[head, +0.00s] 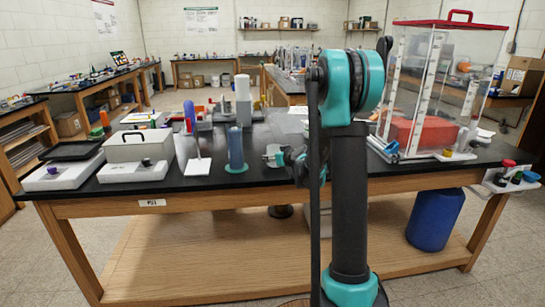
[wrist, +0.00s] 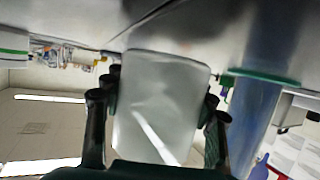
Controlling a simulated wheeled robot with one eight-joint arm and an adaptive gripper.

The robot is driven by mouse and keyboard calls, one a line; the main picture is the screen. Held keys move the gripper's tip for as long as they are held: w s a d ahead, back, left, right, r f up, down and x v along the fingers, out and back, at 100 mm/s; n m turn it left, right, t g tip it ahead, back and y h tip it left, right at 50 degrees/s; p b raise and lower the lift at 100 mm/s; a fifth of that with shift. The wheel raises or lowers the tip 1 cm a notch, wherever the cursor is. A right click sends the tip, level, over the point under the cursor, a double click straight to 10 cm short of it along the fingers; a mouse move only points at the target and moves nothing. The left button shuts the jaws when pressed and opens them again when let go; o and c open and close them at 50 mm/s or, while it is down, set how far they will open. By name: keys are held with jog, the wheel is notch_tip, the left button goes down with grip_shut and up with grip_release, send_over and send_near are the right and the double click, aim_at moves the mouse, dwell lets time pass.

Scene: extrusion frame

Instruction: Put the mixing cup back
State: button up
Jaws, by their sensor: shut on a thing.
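My gripper (wrist: 156,108) is shut on a pale, translucent cup (wrist: 165,85), taken to be the mixing cup, with one dark finger on each side. In the head view the cup (head: 271,151) shows small and pale at the gripper (head: 282,158), low over the black bench top, left of my arm. I cannot tell whether the cup touches the bench. My arm hides part of the gripper. The wrist picture appears upside down, with the bench at the top.
A tall blue cylinder on a green base (head: 236,150) stands close left of the gripper; it also shows in the wrist view (wrist: 255,115). Balances (head: 135,160) stand at the bench's left. A clear red-topped enclosure (head: 440,85) stands right of my arm.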

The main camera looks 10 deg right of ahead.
jog(key=shift+s+a+f, duration=0.15)
jog(key=shift+s+f, duration=0.25)
jog(key=shift+f, duration=0.25)
jog(key=o, duration=1.2)
jog(key=shift+s+d+r, duration=0.15)
jog(key=shift+s+d, duration=0.15)
jog(key=shift+s, duration=0.15)
jog(key=v, duration=0.3)
jog(key=r+v, duration=0.1)
jog(key=v, duration=0.6)
jog(key=shift+d+r, duration=0.15)
jog(key=shift+r, duration=0.2)
